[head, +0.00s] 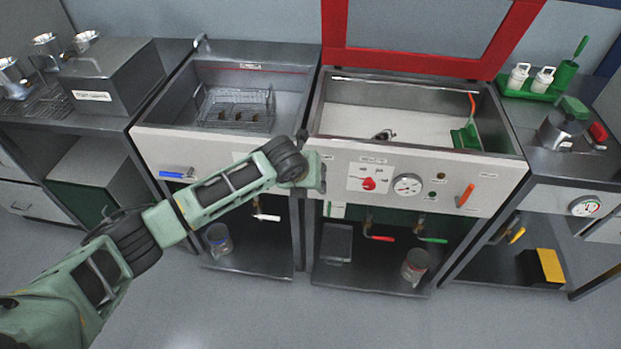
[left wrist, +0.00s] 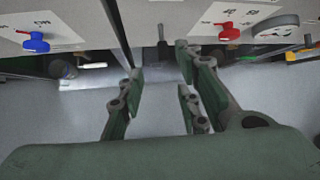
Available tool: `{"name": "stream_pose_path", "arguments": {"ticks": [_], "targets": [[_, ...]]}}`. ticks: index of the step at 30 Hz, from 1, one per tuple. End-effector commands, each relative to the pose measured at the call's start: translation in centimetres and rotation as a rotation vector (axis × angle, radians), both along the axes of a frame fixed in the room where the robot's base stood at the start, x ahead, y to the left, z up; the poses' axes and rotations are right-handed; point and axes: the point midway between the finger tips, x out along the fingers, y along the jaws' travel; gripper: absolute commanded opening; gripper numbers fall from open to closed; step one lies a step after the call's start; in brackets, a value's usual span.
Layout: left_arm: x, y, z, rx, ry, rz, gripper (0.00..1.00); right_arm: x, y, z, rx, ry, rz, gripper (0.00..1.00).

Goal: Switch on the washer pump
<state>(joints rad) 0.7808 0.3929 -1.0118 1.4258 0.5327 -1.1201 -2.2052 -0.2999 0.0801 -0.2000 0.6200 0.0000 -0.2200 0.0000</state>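A red rotary knob (head: 369,184) sits on a white label plate on the front panel of the right-hand basin, beside a round gauge (head: 407,185). The knob also shows at upper right in the left wrist view (left wrist: 228,32). A blue knob (left wrist: 37,42) on another plate shows at upper left there; my arm seems to hide it in the head view. The label text is too small to read surely. My left gripper (head: 316,176) is near the panel, left of the red knob and apart from it. Its fingers (left wrist: 160,75) are open and empty. My right gripper is not in view.
The right basin (head: 400,95) stands under a raised red-framed lid (head: 333,30). The left basin (head: 290,95) holds a wire basket (head: 236,108). An orange handle (head: 465,195) and a blue lever (head: 177,174) project from the front panels. Red-handled and green-handled valves hang below.

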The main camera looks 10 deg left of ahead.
Motion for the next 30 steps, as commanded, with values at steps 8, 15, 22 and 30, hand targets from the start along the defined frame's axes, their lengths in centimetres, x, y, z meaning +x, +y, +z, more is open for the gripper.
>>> {"name": "stream_pose_path", "arguments": {"ticks": [8,15,22,30], "targets": [[-0.6,0.2,1.0,0.000,0.000,0.001,0.31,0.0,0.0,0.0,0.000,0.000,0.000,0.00],[-0.6,0.2,0.9,-0.003,0.002,0.005,0.26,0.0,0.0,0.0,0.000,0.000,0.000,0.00],[-1.7,1.6,-6.4,-0.216,0.088,0.335,0.06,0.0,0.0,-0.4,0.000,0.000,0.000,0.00],[-11.8,7.5,-25.6,-0.639,0.285,1.223,0.00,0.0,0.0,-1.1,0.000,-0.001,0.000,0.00]]}}
